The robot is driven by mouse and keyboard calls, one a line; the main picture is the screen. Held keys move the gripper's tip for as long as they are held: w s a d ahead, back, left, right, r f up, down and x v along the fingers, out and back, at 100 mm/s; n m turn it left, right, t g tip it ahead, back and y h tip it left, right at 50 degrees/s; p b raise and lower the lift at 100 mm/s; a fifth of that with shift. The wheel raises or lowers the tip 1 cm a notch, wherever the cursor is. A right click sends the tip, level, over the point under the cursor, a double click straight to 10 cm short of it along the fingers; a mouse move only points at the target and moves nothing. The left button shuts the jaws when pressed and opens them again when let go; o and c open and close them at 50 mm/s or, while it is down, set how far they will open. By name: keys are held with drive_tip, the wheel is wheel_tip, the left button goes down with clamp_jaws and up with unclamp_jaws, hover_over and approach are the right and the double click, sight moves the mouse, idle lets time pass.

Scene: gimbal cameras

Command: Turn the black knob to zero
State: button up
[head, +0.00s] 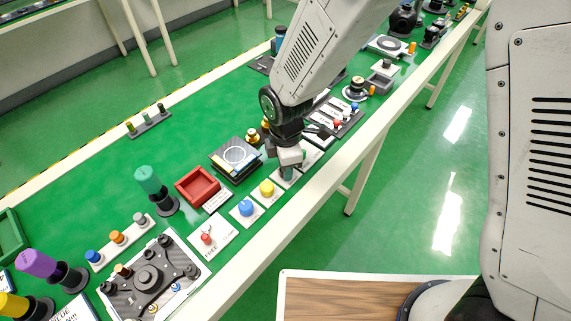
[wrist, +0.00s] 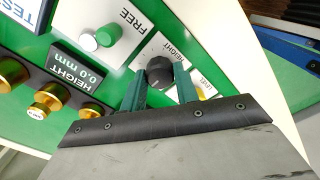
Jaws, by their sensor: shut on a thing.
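The black knob (wrist: 159,71) is faceted and sits on a white plate marked HEIGHT (wrist: 148,48) in the wrist view. My gripper (wrist: 162,77) has its two green fingers on either side of the knob, shut on it. A dark display (wrist: 80,66) left of it reads HEIGHT 0.0 mm. In the head view my gripper (head: 287,168) is down at the near edge of the green table, and its body largely hides the knob. Any pointer mark on the knob is too small to tell.
A yellow knob (head: 267,188), a blue knob (head: 246,208) and a red knob (head: 207,237) stand in a row nearby. A red tray (head: 190,199) and a dark square stage (head: 222,168) lie left of my gripper.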

idle(0.4)
drive_tip(key=o, duration=1)
drive_tip(key=shift+c, duration=0.2)
wheel_tip(320, 180, up, 8)
drive_tip(key=shift+f, duration=0.1)
